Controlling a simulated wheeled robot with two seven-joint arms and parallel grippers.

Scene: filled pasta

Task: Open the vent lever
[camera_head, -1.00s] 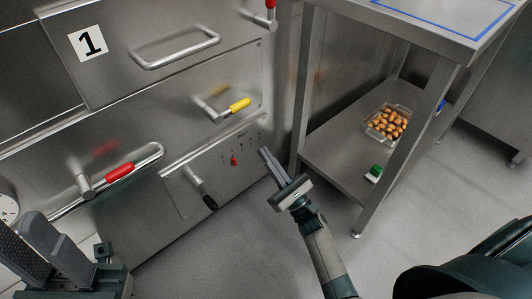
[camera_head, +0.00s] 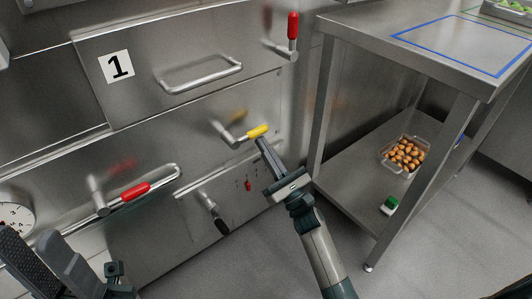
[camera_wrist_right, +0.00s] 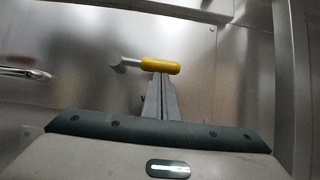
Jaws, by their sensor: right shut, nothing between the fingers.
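A lever with a yellow grip (camera_head: 257,131) on a bent metal rod sticks out from the steel appliance front; nothing labels it as the vent lever. In the right wrist view the yellow grip (camera_wrist_right: 160,66) lies crosswise just beyond my fingertips. My right gripper (camera_head: 262,144) is shut and empty, its tips close below the yellow grip; whether they touch it I cannot tell. It also shows in the right wrist view (camera_wrist_right: 160,82). My left gripper (camera_head: 28,238) is at the lower left, fingers apart and empty.
A red-gripped lever (camera_head: 292,30) stands upright at the upper right of the appliance.

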